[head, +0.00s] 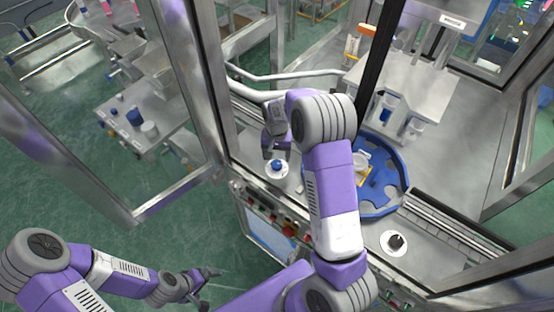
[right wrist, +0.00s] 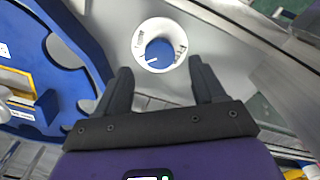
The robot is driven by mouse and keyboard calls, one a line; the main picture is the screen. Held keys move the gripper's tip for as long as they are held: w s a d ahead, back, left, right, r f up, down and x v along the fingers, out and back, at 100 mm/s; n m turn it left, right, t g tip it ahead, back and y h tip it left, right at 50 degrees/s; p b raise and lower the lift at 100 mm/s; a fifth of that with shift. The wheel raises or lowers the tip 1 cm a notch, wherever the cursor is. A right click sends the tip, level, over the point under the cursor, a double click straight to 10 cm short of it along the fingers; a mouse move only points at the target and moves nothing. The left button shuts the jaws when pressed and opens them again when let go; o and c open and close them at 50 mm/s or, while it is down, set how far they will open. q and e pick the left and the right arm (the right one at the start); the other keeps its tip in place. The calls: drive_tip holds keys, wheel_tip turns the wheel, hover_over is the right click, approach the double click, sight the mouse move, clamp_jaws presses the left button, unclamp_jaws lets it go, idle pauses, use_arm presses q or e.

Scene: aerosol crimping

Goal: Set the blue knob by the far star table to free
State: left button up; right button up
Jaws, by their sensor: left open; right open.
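The blue knob (head: 277,165) sits on a round white dial plate on the machine deck, left of the blue star table (head: 398,172). In the right wrist view the blue knob (right wrist: 159,50) shows a white pointer mark toward the lower left; small print on the dial plate (right wrist: 142,37) is too small to read. My right gripper (head: 275,150) is open above the knob. In the right wrist view its fingers (right wrist: 163,80) stand apart, with the knob beyond and between them, apparently not touched. My left gripper (head: 208,283) is open and empty, low outside the machine.
A black knob (head: 396,241) on another white dial stands at the deck's right front. A panel with buttons (head: 288,230) runs along the front edge. Metal frame posts (head: 199,80) and a bent white rail (head: 290,76) border the deck. A side table (head: 150,130) stands left.

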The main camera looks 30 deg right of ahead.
sight(277, 164)
drive_tip(key=shift+f, duration=2.25)
drive_tip(key=shift+c, duration=0.4)
drive_tip(key=c, duration=1)
